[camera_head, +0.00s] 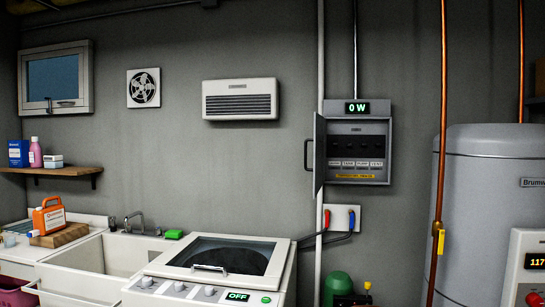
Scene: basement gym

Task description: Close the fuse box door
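The fuse box (357,143) is a grey box on the back wall, right of the picture's middle. Its door (319,152) is hinged on the left and stands open, swung out from the wall and seen nearly edge-on. A dark handle (308,154) sticks out to the left of the door. Inside the box show a dark panel with a row of switches, white labels and a yellow strip. A green display above it reads "0 W". My gripper is not in view.
A washing machine (215,273) with an "OFF" display stands below and left of the box. Red and blue taps (339,218) with hoses sit under it. A copper pipe (440,150) and grey tank (490,210) stand to the right.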

